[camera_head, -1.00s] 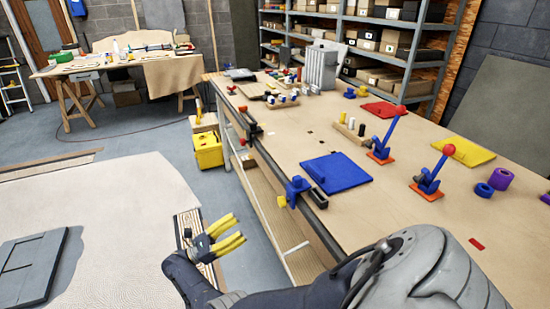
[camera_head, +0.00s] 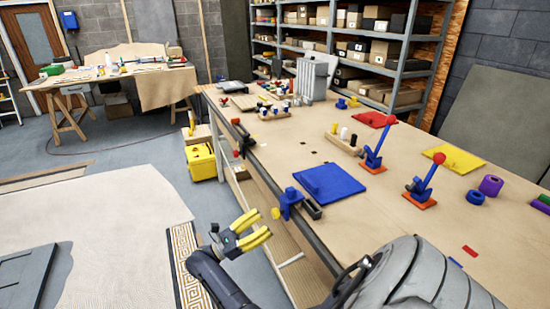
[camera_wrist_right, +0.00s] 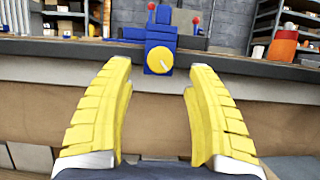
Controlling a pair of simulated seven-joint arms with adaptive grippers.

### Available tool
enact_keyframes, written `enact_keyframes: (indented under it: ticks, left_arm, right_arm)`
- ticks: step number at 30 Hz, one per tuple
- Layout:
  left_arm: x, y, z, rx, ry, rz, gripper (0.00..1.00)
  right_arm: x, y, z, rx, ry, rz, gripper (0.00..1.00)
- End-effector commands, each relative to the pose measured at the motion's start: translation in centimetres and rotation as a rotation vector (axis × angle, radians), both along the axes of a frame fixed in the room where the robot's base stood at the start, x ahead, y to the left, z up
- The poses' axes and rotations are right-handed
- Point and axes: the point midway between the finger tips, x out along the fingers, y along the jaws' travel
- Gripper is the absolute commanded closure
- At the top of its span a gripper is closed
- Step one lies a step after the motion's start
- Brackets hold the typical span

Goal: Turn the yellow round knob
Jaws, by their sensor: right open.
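The yellow round knob (camera_head: 276,213) sits on the front of a blue clamp-like fixture (camera_head: 291,201) at the workbench's near edge. In the right wrist view the knob (camera_wrist_right: 160,60) faces me, with a pale line across it, below the blue body (camera_wrist_right: 160,35). My right gripper (camera_head: 256,228) has yellow fingers. It is open and empty, below and left of the knob in the head view. In the wrist view the knob shows between the fingers (camera_wrist_right: 160,100), beyond their tips, apart from them. My left gripper is not in view.
The workbench (camera_head: 400,215) edge runs beside my right gripper. A blue panel (camera_head: 330,182) lies behind the fixture. Two blue levers with red balls (camera_head: 439,158) stand farther right. A yellow case (camera_head: 201,162) sits on the floor.

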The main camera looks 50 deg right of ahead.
Motion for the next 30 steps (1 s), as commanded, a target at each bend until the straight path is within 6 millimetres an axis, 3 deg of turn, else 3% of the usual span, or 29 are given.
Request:
enact_keyframes:
  ticks: [6,12,27,30]
  left_arm:
    - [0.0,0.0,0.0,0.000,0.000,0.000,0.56]
    - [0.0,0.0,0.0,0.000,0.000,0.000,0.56]
    - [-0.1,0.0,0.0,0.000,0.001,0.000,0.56]
    - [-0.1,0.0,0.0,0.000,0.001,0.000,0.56]
  right_arm:
    - [-1.3,-2.7,1.2,-0.002,0.000,-0.001,0.45]
    - [-1.9,-4.1,1.9,-0.001,0.000,-0.001,0.45]
    - [-2.2,-4.7,2.1,0.000,0.001,0.000,0.43]
    - [-2.2,-4.7,2.1,0.000,0.001,0.000,0.54]
